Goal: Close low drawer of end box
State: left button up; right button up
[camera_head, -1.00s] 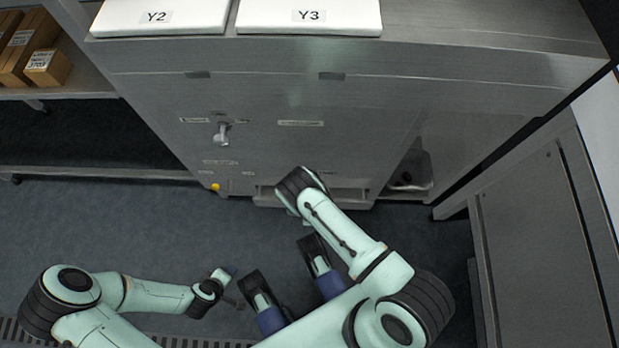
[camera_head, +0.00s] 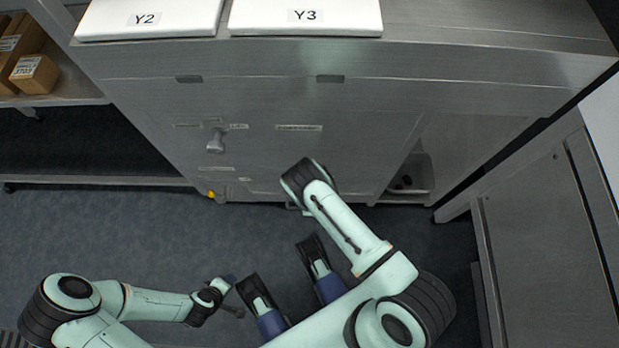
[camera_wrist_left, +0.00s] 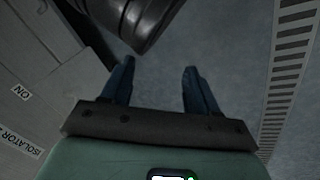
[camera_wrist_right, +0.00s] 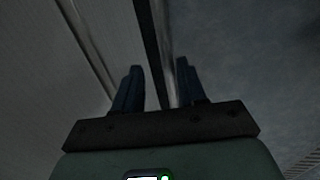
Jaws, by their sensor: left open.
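The end box appears to be the grey metal cabinet (camera_head: 250,100) under the white Y2 and Y3 tops. Its low drawer (camera_head: 262,186) is at the bottom of the front face, largely behind my right arm. Little of it now stands out from the face, and I cannot tell if it is fully flush. My right gripper is mostly hidden behind its wrist in the head view, low at the drawer. In the right wrist view its fingers (camera_wrist_right: 160,82) are apart, with metal edges beyond them. My left gripper (camera_head: 232,284) is open and empty over the floor, away from the cabinet.
A handle (camera_head: 215,142) sticks out of the cabinet face, above left of the drawer. An open recess (camera_head: 412,176) holding dark items is at right. Another metal cabinet (camera_head: 545,235) stands at far right. Boxes (camera_head: 34,74) sit on the left shelf. Floor at left is clear.

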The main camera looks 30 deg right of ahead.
jog(key=shift+s, duration=0.15)
jog(key=r, duration=0.1)
jog(key=r+p, duration=0.1)
jog(key=r, duration=0.1)
jog(key=shift+s+a, duration=0.2)
jog(key=shift+s, duration=0.05)
pick_arm(q)
jog(key=s+d+r+g+h+p, duration=0.1)
jog(key=s+d+r+p, duration=0.2)
jog(key=r, duration=0.3)
jog(key=shift+s+d+r+m+p, duration=0.15)
jog(key=shift+s+d+m+p, duration=0.1)
jog(key=shift+s+m+p, duration=0.15)
pick_arm(e)
notch_tip(320, 180, up, 10)
jog(key=s+a, duration=0.1)
jog(key=shift+s, duration=0.35)
